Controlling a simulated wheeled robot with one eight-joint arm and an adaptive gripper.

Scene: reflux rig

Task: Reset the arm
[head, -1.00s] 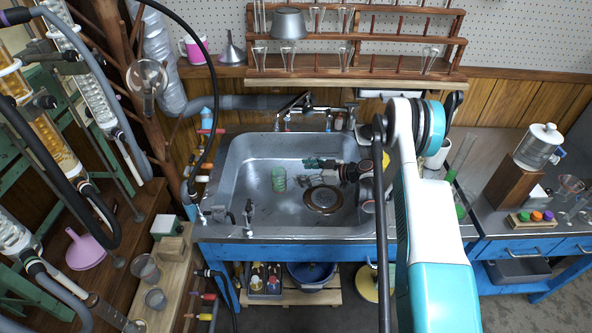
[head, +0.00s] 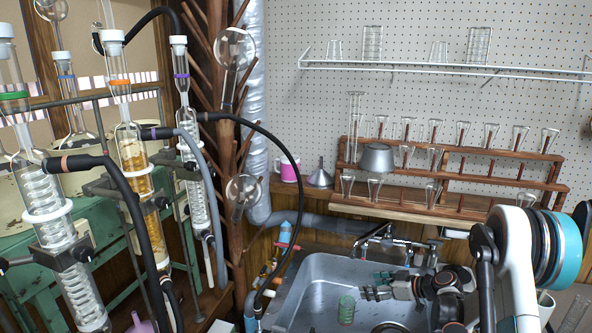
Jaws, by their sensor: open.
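My gripper (head: 370,291) shows at the lower right in the head view, over the metal sink (head: 312,285). Its fingers point left and are apart, with nothing between them. My white and teal arm comes in from the right edge. A green coil-like item (head: 346,309) lies in the sink, left of and below the fingertips and apart from them in the picture. The lower part of the sink is cut off by the frame.
Glass columns with hoses, one with amber contents (head: 133,172), stand at the left. A wooden rack (head: 455,175) with glassware and a grey pot (head: 376,158) is behind the sink. A wire shelf (head: 440,69) hangs above. The faucet (head: 378,236) is close behind my gripper.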

